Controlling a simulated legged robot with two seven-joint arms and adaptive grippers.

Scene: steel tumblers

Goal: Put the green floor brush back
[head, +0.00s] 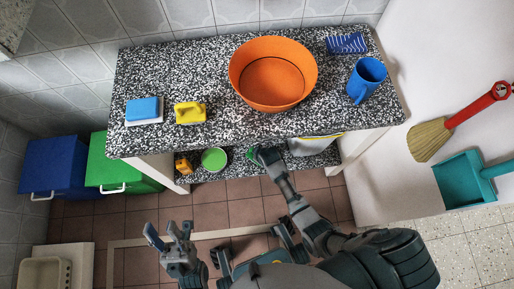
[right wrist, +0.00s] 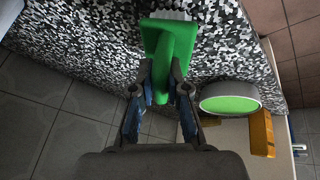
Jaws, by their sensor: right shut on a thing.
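The green floor brush (right wrist: 174,50) has a flat green head with white bristles and a green handle. In the right wrist view my right gripper (right wrist: 164,85) is shut on its handle, with the head beyond the fingertips over speckled stone. In the head view my right gripper (head: 258,155) reaches under the counter's front edge at the lower shelf, and only a bit of the green brush (head: 251,153) shows. I cannot tell whether the bristles touch the shelf. My left gripper (head: 169,232) is open and empty above the floor at the front.
The lower speckled shelf (head: 225,174) holds a green round container (head: 214,159), a yellow item (head: 183,164) and a grey-white thing (head: 308,146). The countertop (head: 215,80) above bears an orange basin (head: 272,82) and a blue mug (head: 366,80). Blue (head: 55,165) and green (head: 115,168) bins stand left.

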